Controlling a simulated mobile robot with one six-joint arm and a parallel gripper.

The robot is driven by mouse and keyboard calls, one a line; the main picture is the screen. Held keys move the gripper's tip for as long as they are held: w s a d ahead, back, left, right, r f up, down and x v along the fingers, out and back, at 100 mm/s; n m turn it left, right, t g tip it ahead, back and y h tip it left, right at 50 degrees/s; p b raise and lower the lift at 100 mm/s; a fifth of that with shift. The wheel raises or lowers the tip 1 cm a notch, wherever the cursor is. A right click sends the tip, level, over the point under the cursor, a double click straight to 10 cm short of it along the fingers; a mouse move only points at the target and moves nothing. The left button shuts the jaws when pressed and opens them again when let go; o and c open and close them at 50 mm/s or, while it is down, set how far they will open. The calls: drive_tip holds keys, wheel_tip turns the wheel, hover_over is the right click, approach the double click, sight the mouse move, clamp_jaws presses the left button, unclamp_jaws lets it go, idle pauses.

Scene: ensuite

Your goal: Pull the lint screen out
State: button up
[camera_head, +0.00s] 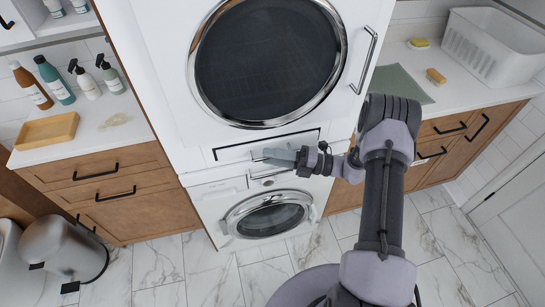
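The white upper machine (165,60) has a large round dark door. Below that door is a narrow wide front panel with a dark-edged slot, which appears to be the lint screen (235,153). It looks in line with the machine's front, though how far it sits in or out is hard to tell. My gripper (274,157) reaches in from the right, its grey fingers pointing left in front of the panel and hiding part of it. I cannot tell whether the fingers touch the panel or are apart from each other.
A front-loading machine (238,187) stands below. Wooden cabinets (120,190) with counters flank both machines. Bottles and a wooden tray (47,131) sit on the left, a white basket (490,45) on the right. A bin (62,247) stands lower left.

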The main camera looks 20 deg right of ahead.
clamp_jaws()
idle(1.4)
